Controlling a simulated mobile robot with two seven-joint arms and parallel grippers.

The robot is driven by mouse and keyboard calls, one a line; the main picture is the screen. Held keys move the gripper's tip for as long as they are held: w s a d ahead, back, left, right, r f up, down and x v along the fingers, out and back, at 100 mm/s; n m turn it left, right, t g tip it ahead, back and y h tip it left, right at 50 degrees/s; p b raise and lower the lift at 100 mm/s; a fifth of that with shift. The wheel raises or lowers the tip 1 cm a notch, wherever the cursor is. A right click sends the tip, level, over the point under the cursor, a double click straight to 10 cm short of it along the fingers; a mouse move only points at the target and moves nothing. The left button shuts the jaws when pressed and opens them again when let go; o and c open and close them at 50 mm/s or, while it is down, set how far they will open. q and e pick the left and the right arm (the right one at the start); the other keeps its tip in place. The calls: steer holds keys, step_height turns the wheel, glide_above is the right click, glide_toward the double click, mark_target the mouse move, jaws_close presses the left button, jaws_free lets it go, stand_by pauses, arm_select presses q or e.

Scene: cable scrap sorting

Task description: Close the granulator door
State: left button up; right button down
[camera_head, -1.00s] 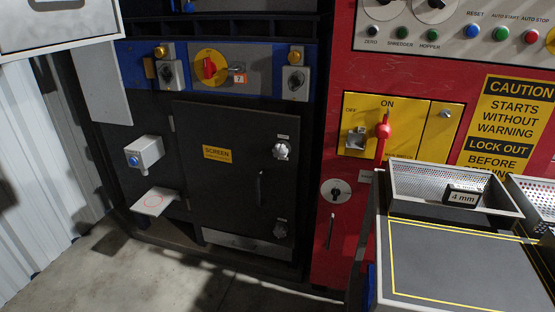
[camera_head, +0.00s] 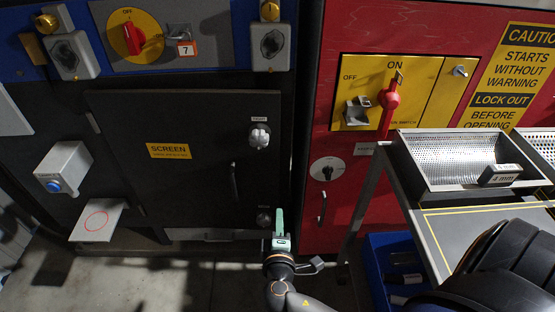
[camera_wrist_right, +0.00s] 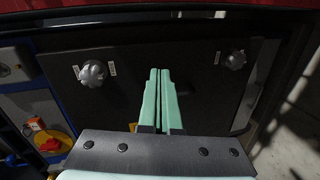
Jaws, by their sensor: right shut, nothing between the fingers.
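The granulator door (camera_head: 185,195) is a dark panel with a yellow SCREEN label (camera_head: 168,151), an upper knob (camera_head: 259,136), a lower knob (camera_head: 264,217) and a bar handle (camera_head: 233,175). It stands at or near its frame; I cannot tell whether it is fully closed. My right gripper (camera_head: 279,222), with green fingers, is shut and empty, just right of the lower knob. In the right wrist view the shut fingers (camera_wrist_right: 163,72) point at the door panel (camera_wrist_right: 205,92) between the two knobs (camera_wrist_right: 93,73) (camera_wrist_right: 235,60). Contact cannot be told. My left gripper is out of view.
A blue bin (camera_head: 378,270) sits below. Bare floor (camera_head: 190,285) lies before the door.

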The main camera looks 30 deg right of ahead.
step_height(320, 180, up, 5)
steer(key=w+t+h, duration=0.2)
steer(key=w, duration=0.1)
glide_toward(276, 152)
steer(key=shift+n, duration=0.4)
steer(key=x, duration=0.7)
steer(key=shift+f, duration=0.1)
